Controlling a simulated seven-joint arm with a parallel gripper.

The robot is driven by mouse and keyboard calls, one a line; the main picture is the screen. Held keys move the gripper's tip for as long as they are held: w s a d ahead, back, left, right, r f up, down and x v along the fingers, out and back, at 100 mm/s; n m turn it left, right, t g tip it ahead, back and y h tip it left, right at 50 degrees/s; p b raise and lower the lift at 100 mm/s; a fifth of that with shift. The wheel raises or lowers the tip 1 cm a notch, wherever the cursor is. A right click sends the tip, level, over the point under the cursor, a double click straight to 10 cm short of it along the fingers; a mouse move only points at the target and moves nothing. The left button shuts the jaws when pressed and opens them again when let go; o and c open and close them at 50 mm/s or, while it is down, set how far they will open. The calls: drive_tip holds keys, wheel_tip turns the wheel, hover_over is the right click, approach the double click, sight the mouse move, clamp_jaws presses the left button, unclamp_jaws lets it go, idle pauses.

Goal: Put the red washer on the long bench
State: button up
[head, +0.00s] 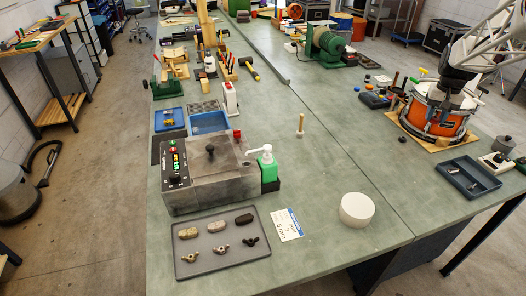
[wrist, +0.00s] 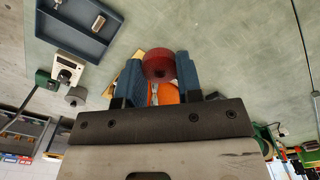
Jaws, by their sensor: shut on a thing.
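The red washer (wrist: 158,65) is a thick dark red round piece held between the two blue fingers of my gripper (wrist: 157,72) in the wrist view. My gripper is shut on it. In the head view my arm reaches in from the upper right and its dark end is over the orange drum; the washer cannot be made out there. The long bench (head: 335,150) has a grey-green top and runs away from the camera, with a seam along it. The orange drum shows partly behind the washer in the wrist view.
The orange drum (head: 432,112) stands on a wooden board at the right. A blue-grey tray (head: 447,181) lies in front of it. A white round block (head: 357,209), a grey machine (head: 208,186) and a wooden peg (head: 300,128) stand on the bench. The middle of the bench is largely clear.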

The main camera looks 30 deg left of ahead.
drive_tip(key=s+a+f+n, duration=0.3)
drive_tip(key=s+a+n, duration=0.2)
drive_tip(key=a, duration=1.1)
drive_tip(key=s+a+f+n, duration=0.4)
drive_tip(key=s+a, duration=0.6)
drive_tip(key=a, duration=0.6)
drive_tip(key=s+a+f+n, duration=0.4)
drive_tip(key=s+a+n, duration=0.2)
drive_tip(key=a, duration=1)
drive_tip(key=shift+s+a+n, duration=0.2)
drive_tip(key=shift+s+n, duration=0.2)
drive_tip(key=shift+s, duration=0.65)
drive_tip(key=shift+f, duration=3.1)
drive_tip(key=shift+f, duration=0.1)
drive_tip(key=shift+f, duration=1.75)
drive_tip(key=shift+f, duration=0.1)
